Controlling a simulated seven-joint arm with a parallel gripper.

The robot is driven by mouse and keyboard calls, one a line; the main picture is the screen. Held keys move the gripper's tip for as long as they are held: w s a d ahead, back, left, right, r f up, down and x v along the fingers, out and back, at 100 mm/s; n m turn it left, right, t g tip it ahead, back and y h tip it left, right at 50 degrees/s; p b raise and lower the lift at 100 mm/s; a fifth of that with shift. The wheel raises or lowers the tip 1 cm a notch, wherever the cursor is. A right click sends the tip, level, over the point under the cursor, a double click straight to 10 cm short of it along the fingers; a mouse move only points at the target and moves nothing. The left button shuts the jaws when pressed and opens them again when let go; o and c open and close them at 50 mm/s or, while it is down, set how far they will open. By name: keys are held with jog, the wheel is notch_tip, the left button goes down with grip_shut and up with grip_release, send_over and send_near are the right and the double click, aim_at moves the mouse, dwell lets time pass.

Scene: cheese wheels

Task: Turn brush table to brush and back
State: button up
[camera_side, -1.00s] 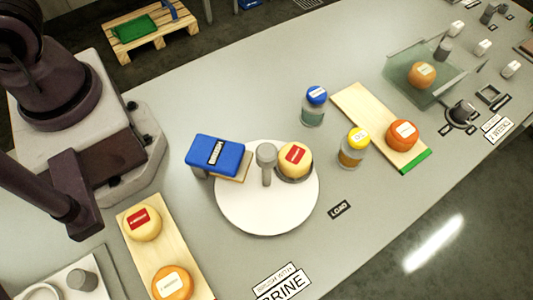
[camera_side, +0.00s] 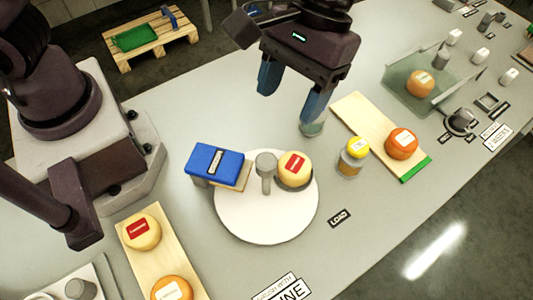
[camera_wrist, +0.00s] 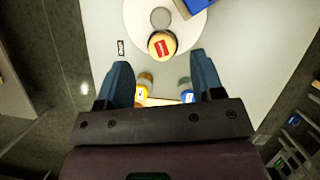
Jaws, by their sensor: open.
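The brush table (camera_side: 262,222) is a round white turntable with a grey upright knob (camera_side: 265,170) near its middle. A pale yellow cheese wheel with a red label (camera_side: 294,167) sits in a dark holder on its right side. The blue brush block (camera_side: 215,160) stands at the table's upper left edge. My gripper (camera_side: 290,105) is open and empty, above and to the upper right of the turntable. In the wrist view, the turntable (camera_wrist: 190,28) and the red-labelled cheese (camera_wrist: 162,44) lie beyond my open fingers (camera_wrist: 160,80).
A jar with a yellow lid (camera_side: 354,158) stands right of the turntable. My finger partly hides a second jar (camera_side: 313,128). A wooden board (camera_side: 360,112) holds an orange cheese (camera_side: 401,143). Another board (camera_side: 165,255) at lower left holds two cheeses. A "LOAD" label (camera_side: 339,218) lies nearby.

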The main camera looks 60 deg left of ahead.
aim_at(267, 159)
jog(key=x, duration=1.1)
jog(key=shift+s+f, duration=0.2)
jog(key=shift+f, duration=0.2)
grip_shut()
